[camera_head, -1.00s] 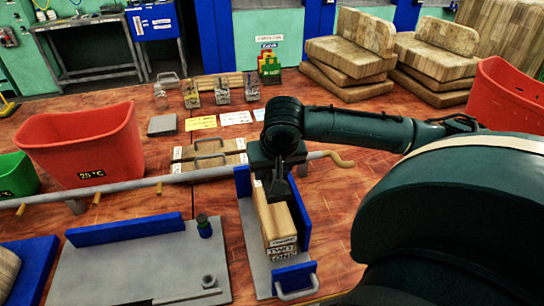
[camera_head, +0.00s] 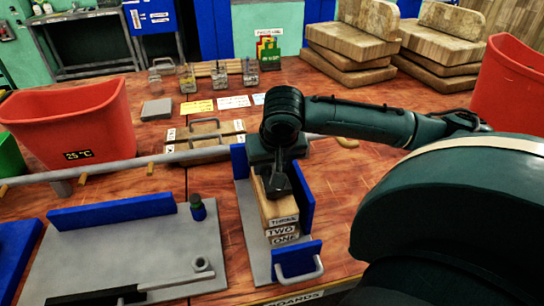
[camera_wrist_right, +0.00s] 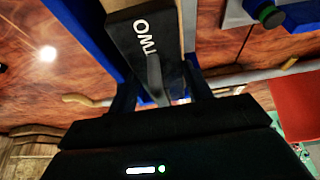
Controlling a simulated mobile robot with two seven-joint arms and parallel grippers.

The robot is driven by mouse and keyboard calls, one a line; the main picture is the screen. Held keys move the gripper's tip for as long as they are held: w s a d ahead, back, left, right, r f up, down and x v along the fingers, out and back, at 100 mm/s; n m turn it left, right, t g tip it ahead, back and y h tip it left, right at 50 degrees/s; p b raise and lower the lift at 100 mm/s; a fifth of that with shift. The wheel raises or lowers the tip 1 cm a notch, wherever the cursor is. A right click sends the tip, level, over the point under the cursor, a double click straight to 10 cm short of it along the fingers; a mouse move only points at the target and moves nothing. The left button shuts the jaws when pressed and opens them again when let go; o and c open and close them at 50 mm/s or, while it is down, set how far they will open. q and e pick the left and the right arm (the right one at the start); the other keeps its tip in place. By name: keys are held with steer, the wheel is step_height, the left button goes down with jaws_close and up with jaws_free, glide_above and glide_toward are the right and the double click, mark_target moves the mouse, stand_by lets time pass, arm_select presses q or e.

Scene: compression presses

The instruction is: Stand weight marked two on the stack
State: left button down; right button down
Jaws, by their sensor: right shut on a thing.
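The weight marked two (camera_wrist_right: 135,40) is a dark block with white letters and a grey handle in the right wrist view. My right gripper (camera_head: 279,190) is shut on it by the handle, with a finger on either side. In the head view the gripper is low over the stack (camera_head: 280,222), whose wooden layers carry white end labels, the lower ones reading TWO and ONE. The stack stands between blue walls on a grey base plate (camera_head: 257,245). The gripper largely hides the weight there, so I cannot tell whether it touches the stack. My left gripper is not in view.
A grey plate with a blue wall (camera_head: 112,212) lies left of the stack. A long grey rod (camera_head: 110,168) crosses behind it. Red bins (camera_head: 68,125) (camera_head: 510,85) stand at both sides. Several small handled items (camera_head: 188,80) stand at the back.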

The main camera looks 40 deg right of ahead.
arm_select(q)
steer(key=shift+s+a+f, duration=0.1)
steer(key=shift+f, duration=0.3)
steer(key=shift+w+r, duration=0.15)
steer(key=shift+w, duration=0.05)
arm_select(e)
steer(key=shift+f, duration=0.5)
steer(key=c, duration=0.9)
jaws_free()
steer(key=o, duration=0.3)
steer(key=shift+f, duration=0.1)
steer(key=shift+o, duration=0.2)
steer(key=shift+s+f, duration=0.1)
steer(key=shift+f, duration=0.05)
arm_select(q)
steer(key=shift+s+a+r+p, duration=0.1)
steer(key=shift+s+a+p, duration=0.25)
steer(key=shift+p, duration=0.7)
arm_select(e)
steer(key=v, duration=1.3)
steer(key=shift+r, duration=0.25)
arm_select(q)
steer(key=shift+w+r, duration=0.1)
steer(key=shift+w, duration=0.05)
